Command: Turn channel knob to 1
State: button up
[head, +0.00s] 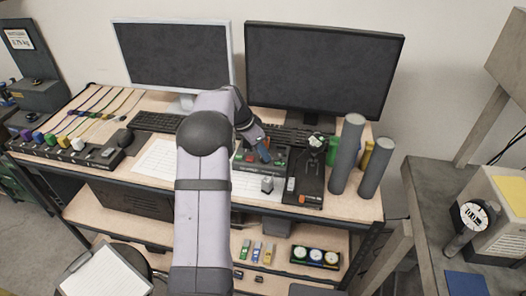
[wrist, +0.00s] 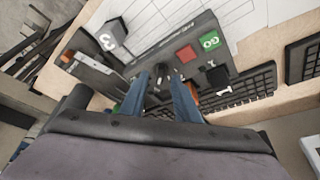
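My gripper (wrist: 160,77) points at a dark control panel; its two blue fingers stand apart. A small black knob-like part (wrist: 161,70) shows between the fingertips; I cannot tell whether they touch it or where it points.
A red button (wrist: 186,54) and a green GO button (wrist: 209,41) are beside the fingers. Keyboards lie close to the panel. Two grey cylinders (head: 348,155) stand at the right of the desk, and two monitors (head: 322,70) stand behind.

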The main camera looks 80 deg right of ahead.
jog(key=shift+x, duration=1)
grip_shut()
